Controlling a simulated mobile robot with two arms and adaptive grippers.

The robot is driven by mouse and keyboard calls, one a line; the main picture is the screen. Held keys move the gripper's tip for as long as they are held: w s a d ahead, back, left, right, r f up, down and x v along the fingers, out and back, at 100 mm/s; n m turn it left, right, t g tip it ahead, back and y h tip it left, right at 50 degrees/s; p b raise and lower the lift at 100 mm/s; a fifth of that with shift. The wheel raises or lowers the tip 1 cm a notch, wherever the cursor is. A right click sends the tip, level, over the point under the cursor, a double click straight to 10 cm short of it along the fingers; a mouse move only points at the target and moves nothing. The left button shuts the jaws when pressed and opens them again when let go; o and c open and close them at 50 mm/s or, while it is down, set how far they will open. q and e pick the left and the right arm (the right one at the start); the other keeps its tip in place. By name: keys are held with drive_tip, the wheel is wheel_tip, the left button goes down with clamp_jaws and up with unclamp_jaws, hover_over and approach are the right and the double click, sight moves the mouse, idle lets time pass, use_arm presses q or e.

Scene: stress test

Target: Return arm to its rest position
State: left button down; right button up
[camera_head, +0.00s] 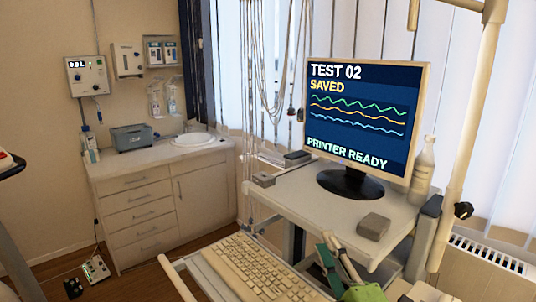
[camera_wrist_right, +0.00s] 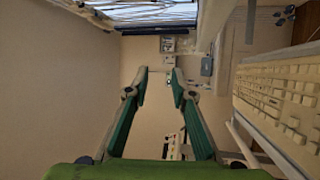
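My right gripper (camera_head: 334,246) is at the bottom of the head view, just right of the cream keyboard (camera_head: 258,270) and in front of the cart top. In the right wrist view my right gripper (camera_wrist_right: 160,82) shows its two green-lined fingers apart with nothing between them. The keyboard (camera_wrist_right: 282,95) lies to the right of the fingers in that view. My left gripper is not in view.
A cart (camera_head: 300,206) carries a monitor (camera_head: 362,112) reading "TEST 02 SAVED" and "PRINTER READY", a grey mouse-like block (camera_head: 373,226) and a bottle (camera_head: 424,168). A pale pole (camera_head: 468,140) stands at right. A counter (camera_head: 125,172) with a sink (camera_head: 194,139) is at back left.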

drive_tip(key=s+d+f+m+g+h, duration=0.2)
drive_tip(key=s+d+f+m+g, duration=0.15)
drive_tip(key=f, duration=0.35)
drive_tip(key=s+d+f+m+g+h, duration=0.2)
drive_tip(key=s+f+m, duration=0.25)
drive_tip(key=f, duration=0.35)
drive_tip(key=s+d+f+m+g+h, duration=0.2)
drive_tip(key=s+d+f+m+g, duration=0.1)
drive_tip(key=f+m, duration=0.3)
drive_tip(key=s+f+m+g, duration=0.2)
drive_tip(key=s+f+g, duration=0.3)
drive_tip(key=s, duration=0.5)
drive_tip(key=s+f+m+g, duration=0.2)
drive_tip(key=s+f+g, duration=0.1)
drive_tip(key=s+f, duration=0.5)
wheel_tip(320, 180, down, 25)
drive_tip(key=s+g, duration=0.1)
drive_tip(key=s, duration=0.2)
drive_tip(key=s+d+f+n+g+b, duration=0.1)
drive_tip(key=s+d+f, duration=0.1)
drive_tip(key=s+f, duration=1.4)
drive_tip(key=shift+s+d+f+y+b, duration=0.3)
drive_tip(key=shift+s+f+b, duration=0.1)
drive_tip(key=shift+f, duration=0.4)
drive_tip(key=shift+g, duration=0.25)
